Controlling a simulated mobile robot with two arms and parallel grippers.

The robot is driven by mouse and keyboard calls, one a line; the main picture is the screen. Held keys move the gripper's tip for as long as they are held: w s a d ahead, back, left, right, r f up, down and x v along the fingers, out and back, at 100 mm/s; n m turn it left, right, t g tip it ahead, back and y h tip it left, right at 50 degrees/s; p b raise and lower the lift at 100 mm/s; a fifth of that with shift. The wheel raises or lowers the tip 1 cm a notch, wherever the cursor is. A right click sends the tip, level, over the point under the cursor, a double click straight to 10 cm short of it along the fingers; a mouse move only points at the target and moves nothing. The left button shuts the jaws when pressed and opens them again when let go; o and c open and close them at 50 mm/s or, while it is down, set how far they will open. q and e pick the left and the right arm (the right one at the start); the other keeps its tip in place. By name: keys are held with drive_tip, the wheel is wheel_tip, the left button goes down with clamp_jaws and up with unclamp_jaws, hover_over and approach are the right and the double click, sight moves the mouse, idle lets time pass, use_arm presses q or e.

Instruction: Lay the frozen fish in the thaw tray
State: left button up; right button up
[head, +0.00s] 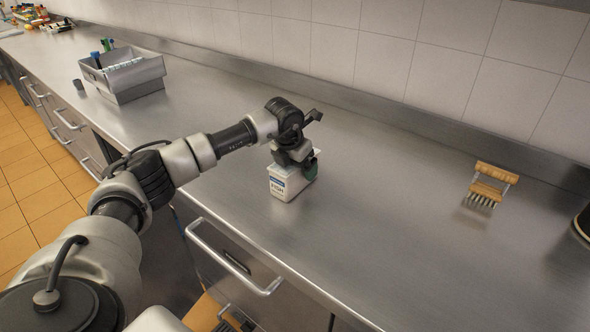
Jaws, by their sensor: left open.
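A white carton with blue print, lettered like "FISH" (284,187), stands upright on the steel counter near its front edge; I take it to be the frozen fish. My left gripper (297,163) is open and points down at the top of the carton. A dark finger shows at the carton's right side; the other finger is hidden, and I cannot tell whether they touch it. A grey metal tray with raised walls (138,82) stands further left on the counter, holding a few upright items; I cannot tell whether it is the thaw tray. My right gripper is not in view.
A wooden-backed brush (489,186) lies on the counter at the right. A dark round object (584,222) is cut off at the right edge. The counter between carton and brush is clear.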

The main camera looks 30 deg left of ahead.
use_arm(q)
drive_tip(key=shift+w+f, duration=0.1)
drive_tip(key=shift+f, duration=0.25)
drive_tip(key=c, duration=1.3)
drive_tip(key=shift+r, duration=0.1)
drive_tip(key=shift+c, duration=0.9)
drive_tip(key=shift+r, duration=0.1)
